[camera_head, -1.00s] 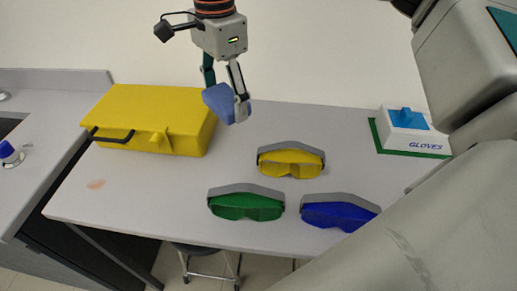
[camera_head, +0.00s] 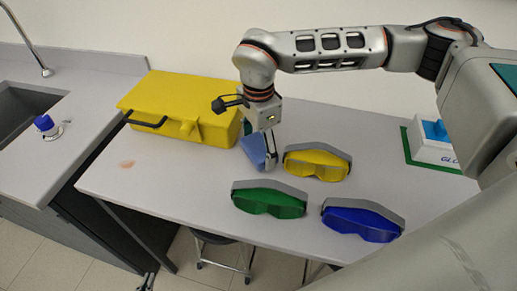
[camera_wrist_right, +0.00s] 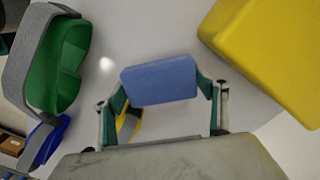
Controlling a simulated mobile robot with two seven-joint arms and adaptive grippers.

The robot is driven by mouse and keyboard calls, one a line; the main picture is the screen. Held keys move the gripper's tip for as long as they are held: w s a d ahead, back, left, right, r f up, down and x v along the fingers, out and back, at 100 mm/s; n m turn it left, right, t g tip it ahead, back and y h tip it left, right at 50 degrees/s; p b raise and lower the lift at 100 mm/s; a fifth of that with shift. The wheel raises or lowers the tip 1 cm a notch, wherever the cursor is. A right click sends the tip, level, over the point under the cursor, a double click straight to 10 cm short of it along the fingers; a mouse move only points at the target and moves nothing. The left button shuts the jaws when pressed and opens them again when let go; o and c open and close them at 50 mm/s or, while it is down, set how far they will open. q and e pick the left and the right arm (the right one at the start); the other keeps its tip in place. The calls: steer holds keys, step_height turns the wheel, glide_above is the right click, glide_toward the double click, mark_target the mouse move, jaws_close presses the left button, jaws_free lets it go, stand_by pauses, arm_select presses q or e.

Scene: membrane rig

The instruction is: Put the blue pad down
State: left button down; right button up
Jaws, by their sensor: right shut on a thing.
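The blue pad (camera_head: 252,151) is a soft-looking block in the head view, just right of the yellow case's near corner and left of the yellow goggles. My right gripper (camera_head: 266,160) comes down from above and is shut on it. In the right wrist view the pad (camera_wrist_right: 160,80) sits between the two fingertips. The pad is low over the table (camera_head: 170,185); I cannot tell whether it touches the top. A small dark part of my left gripper (camera_head: 148,282) seems to show at the bottom left edge of the head view, too small to read.
The yellow case (camera_head: 180,103) stands close behind the pad. Yellow goggles (camera_head: 318,164), green goggles (camera_head: 268,201) and blue goggles (camera_head: 361,223) lie to the right and front. A glove box (camera_head: 437,148) is at far right. The table's left front is clear.

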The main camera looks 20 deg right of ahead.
steer(key=shift+f, duration=0.7)
steer(key=shift+f, duration=0.1)
steer(key=o, duration=1.3)
steer(key=shift+c, duration=0.2)
